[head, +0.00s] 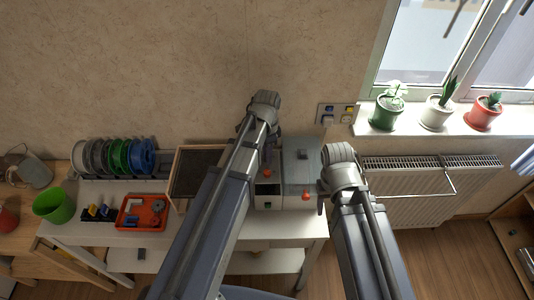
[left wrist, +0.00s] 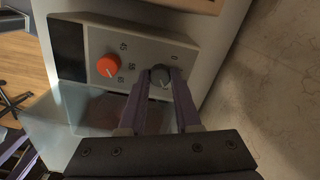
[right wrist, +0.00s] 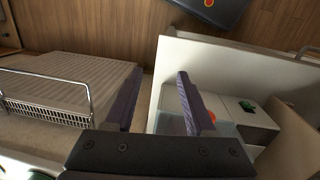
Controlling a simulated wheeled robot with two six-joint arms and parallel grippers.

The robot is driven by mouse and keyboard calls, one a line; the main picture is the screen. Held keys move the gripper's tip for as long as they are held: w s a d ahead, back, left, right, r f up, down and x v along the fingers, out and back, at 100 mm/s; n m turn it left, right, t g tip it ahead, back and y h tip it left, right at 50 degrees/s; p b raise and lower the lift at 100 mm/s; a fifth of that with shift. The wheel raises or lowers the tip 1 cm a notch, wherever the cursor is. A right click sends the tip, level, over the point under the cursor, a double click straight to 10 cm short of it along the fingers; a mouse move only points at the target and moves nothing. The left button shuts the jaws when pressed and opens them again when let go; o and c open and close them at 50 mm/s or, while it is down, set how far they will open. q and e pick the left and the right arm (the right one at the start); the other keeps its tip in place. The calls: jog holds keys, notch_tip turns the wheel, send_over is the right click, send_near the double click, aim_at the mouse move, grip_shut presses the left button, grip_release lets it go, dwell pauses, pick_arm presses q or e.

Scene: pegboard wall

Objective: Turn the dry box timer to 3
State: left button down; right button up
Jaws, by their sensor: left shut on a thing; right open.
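The dry box's pale front panel (left wrist: 139,45) fills the top of the left wrist view. It has an orange knob (left wrist: 108,66) and a smaller grey knob (left wrist: 160,76), with small printed numbers around them, too small to read surely. My left gripper (left wrist: 160,84) is shut on the grey knob, one finger on each side. In the head view my left arm hides most of this. The boxes on the white table show an orange knob (head: 267,173) and another orange knob (head: 306,196). My right gripper (right wrist: 158,92) is open and empty, right of the boxes.
A radiator (head: 415,185) stands right of the table, below a sill with potted plants (head: 436,112). Left of the boxes are a dark framed panel (head: 196,172), several spools (head: 116,156), a red tray (head: 142,213) and a green cup (head: 53,205).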

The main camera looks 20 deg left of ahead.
pick_arm(q)
jog(key=shift+m, duration=0.4)
jog(key=c, duration=0.6)
grip_release()
jog(key=shift+r, duration=0.1)
notch_tip(320, 180, up, 8)
jog(key=p, duration=0.8)
jog(key=shift+f, duration=0.2)
